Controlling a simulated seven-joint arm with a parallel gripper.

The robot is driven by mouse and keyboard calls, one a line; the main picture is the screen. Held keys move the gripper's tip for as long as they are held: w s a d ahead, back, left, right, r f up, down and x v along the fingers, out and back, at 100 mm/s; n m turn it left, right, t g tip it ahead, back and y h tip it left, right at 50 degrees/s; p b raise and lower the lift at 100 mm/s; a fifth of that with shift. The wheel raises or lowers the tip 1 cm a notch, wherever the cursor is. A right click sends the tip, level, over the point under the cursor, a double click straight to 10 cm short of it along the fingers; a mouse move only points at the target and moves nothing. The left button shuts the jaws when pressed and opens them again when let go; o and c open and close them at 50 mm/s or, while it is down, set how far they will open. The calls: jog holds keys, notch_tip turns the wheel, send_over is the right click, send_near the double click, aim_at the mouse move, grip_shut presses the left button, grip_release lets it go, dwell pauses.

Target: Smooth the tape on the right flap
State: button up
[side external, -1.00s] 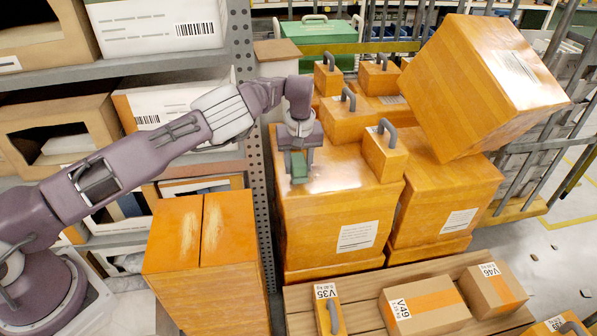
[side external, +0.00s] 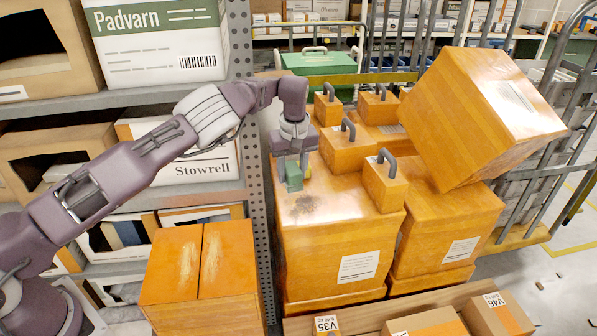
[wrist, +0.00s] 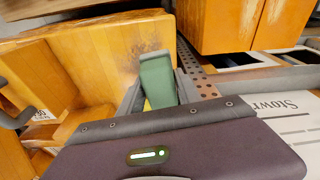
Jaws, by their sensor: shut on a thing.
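My gripper (side external: 293,178) is shut on a green block (side external: 294,177) above the rear left top of a large orange box (side external: 325,245). The wrist view also shows the green block (wrist: 157,78) between the fingers, with a yellow part beside it. Whether it touches the box top is unclear. A dark smudge (side external: 303,207) lies on that top, just in front of the block. At lower left, a separate orange box has a left flap (side external: 175,262) and a right flap (side external: 216,262), both with pale streaks. I cannot tell whether the streaks are tape.
Several handled orange blocks, one of them a near block (side external: 384,186), stand right of my gripper. A tilted orange box (side external: 485,120) rests on others at right. A perforated rack post (side external: 258,170) stands close at left. Cartons (side external: 505,318) lie along the bottom.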

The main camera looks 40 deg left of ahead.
jog(key=s+a+f+n, duration=0.3)
jog(key=s, duration=0.1)
jog(key=n+g, duration=0.1)
jog(key=n, duration=0.4)
send_near(211, 271)
notch_tip(211, 271, up, 2)
jog(key=s+d, duration=0.2)
jog(key=shift+s+f, duration=0.2)
jog(key=shift+f, duration=2.8)
jog(key=shift+w+a+f, duration=0.1)
jog(key=shift+a+f, duration=0.05)
jog(key=shift+f, duration=0.25)
jog(key=shift+w+a+f, duration=0.1)
jog(key=shift+w+f, duration=0.05)
jog(key=shift+f, duration=0.25)
jog(key=shift+c, duration=0.6)
jog(key=shift+w+a+f, duration=0.2)
jog(key=shift+w+a, duration=0.85)
jog(key=shift+w+a+r, duration=0.15)
jog(key=shift+w+a, duration=4.95)
jog(key=shift+w, duration=0.05)
jog(key=shift+s+d, duration=6.45)
jog(key=shift+r, duration=4.15)
